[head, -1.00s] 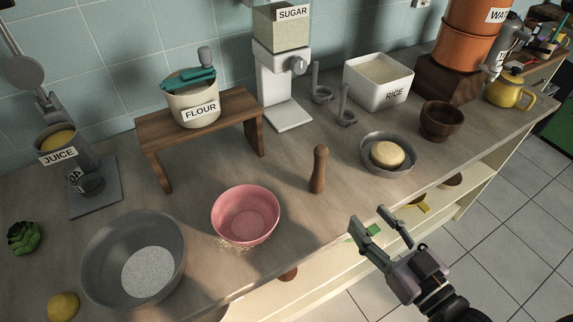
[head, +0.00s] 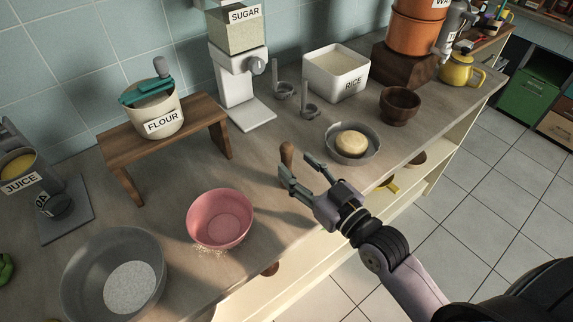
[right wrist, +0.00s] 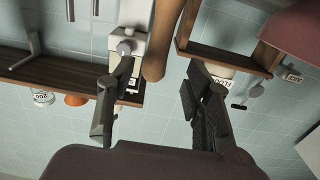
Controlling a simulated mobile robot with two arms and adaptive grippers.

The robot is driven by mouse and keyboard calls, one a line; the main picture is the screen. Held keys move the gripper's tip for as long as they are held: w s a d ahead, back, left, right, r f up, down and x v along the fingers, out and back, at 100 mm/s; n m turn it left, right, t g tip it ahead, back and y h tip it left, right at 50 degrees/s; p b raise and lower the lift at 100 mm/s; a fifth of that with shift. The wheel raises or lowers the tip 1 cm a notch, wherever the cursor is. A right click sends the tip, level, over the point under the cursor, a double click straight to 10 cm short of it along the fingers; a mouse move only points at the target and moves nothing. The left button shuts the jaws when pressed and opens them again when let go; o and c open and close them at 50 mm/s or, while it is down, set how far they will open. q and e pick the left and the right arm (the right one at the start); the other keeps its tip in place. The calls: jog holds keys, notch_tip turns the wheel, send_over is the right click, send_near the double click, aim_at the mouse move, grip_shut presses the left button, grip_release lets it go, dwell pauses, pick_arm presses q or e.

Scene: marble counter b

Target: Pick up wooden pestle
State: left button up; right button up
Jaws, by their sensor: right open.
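The wooden pestle (head: 287,153) stands upright on the counter between the pink bowl and the grey dish. In the head view its lower part is hidden behind my right gripper (head: 296,167). My right gripper is open and empty at the pestle, its fingers pointing towards it over the counter. In the right wrist view the brown pestle (right wrist: 162,42) shows between the two spread fingers (right wrist: 160,68), with a gap on each side. My left gripper is not in view.
The pink bowl (head: 219,217) stands left of my right gripper. A grey dish (head: 367,157) with a dough-like round (head: 352,144) is close on its right. The wooden stand (head: 122,150) and sugar dispenser (head: 239,85) are behind. The counter's front edge runs below my gripper.

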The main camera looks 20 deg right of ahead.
aim_at(290, 160)
jog(key=x, duration=0.2)
jog(key=p+x, duration=0.1)
jog(key=x, duration=0.2)
jog(key=shift+w+d+f, duration=0.1)
jog(key=shift+w+f, duration=0.25)
jog(key=shift+f, duration=0.05)
jog(key=shift+s, duration=0.1)
jog(key=shift+c, duration=0.7)
grip_shut()
